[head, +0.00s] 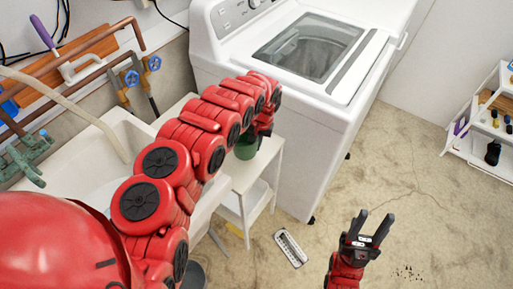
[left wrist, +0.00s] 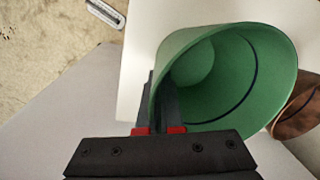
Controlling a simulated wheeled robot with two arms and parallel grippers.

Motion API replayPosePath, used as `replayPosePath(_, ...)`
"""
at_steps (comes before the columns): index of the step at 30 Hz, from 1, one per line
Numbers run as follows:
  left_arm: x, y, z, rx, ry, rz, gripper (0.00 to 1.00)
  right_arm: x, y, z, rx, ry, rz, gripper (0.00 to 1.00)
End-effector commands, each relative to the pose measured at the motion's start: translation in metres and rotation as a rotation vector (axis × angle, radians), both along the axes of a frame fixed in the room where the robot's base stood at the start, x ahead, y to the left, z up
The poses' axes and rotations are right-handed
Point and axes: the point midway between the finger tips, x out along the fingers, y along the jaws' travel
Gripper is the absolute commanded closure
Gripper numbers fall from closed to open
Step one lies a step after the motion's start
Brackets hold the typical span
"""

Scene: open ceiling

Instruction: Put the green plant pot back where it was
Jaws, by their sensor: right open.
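The green plant pot (head: 246,150) is at the top of a small white stand (head: 240,178) in the head view, partly hidden by my left arm. In the left wrist view the empty green pot (left wrist: 262,65) shows its open mouth. My left gripper (left wrist: 162,98) has its fingers closed on the pot's near-left wall, one inside and one outside the rim. In the head view my left gripper (head: 262,128) is just above the pot. Whether the pot touches the stand is unclear. My right gripper (head: 376,228) is open and empty over the floor.
A white washing machine (head: 345,120) stands behind and right of the stand. A pale sink (head: 122,130) is at the left, below pipes. A brown round object (left wrist: 300,108) sits beside the pot. A white shelf (head: 482,130) is at far right. Floor on the right is mostly clear.

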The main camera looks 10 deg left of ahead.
Motion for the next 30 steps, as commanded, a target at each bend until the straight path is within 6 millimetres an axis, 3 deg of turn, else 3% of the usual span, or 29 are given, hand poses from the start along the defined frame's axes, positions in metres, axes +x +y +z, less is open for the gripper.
replayPosePath(6, 0.000, -0.001, -0.023, -0.002, 0.000, 0.001, 1.00, 0.000, 0.000, 0.004, 0.000, 0.000, 0.000, 0.53)
replayPosePath(18, 0.000, 0.000, -0.029, 0.000, 0.001, 0.001, 1.00, 0.000, 0.000, 0.000, 0.000, 0.000, 0.000, 0.53)
replayPosePath(23, 0.000, 0.000, -0.027, 0.000, 0.001, 0.001, 0.68, 0.000, 0.000, 0.001, 0.000, 0.000, 0.000, 0.53)
replayPosePath(30, 0.000, 0.000, -0.027, 0.000, 0.001, 0.001, 0.67, 0.000, 0.000, 0.001, 0.000, 0.000, 0.000, 0.53)
